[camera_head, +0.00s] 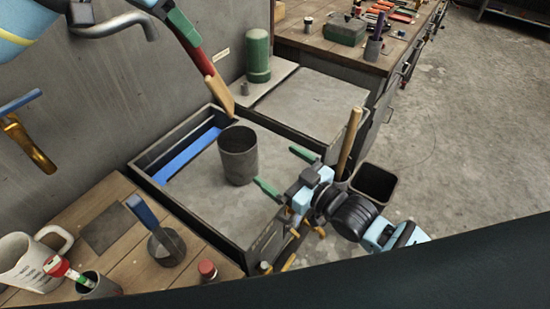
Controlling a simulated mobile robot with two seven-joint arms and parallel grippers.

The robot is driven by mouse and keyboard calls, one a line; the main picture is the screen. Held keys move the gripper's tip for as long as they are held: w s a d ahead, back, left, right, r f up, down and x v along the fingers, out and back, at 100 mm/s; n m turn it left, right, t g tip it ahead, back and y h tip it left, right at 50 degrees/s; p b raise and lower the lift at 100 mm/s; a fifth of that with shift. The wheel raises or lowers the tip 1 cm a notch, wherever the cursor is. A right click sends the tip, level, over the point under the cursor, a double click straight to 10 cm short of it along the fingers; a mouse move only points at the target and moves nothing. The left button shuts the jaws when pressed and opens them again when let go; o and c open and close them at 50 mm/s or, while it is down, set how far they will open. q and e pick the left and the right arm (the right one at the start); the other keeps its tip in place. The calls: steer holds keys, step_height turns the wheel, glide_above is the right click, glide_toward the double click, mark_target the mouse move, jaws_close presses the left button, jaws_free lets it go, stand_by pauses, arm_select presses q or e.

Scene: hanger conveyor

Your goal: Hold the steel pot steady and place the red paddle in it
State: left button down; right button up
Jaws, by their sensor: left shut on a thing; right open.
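The steel pot (238,158), a dark grey open cylinder, stands upright on the grey surface in the middle. The red paddle (201,60) has a red upper part and a flat tan lower end. My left gripper (186,36), at the top left with a green fingertip, is shut on the paddle's upper part. My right gripper (282,169) is open, right of the pot. Its green fingers point toward the pot; one tip is close to the pot's lower right side. Contact cannot be told.
A dark-rimmed tray (150,160) with a blue strip surrounds the pot's surface. A green cylinder (258,57) stands behind. A black bin (374,183) and a wooden handle (349,143) are at right. A white mug (28,262) and small containers crowd the front-left wooden bench.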

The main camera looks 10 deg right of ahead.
steer(key=a+y, duration=0.1)
steer(key=a, duration=0.1)
glide_toward(225, 135)
steer(key=shift+x, duration=2.65)
steer(key=shift+r, duration=0.1)
steer(key=shift+c, duration=0.4)
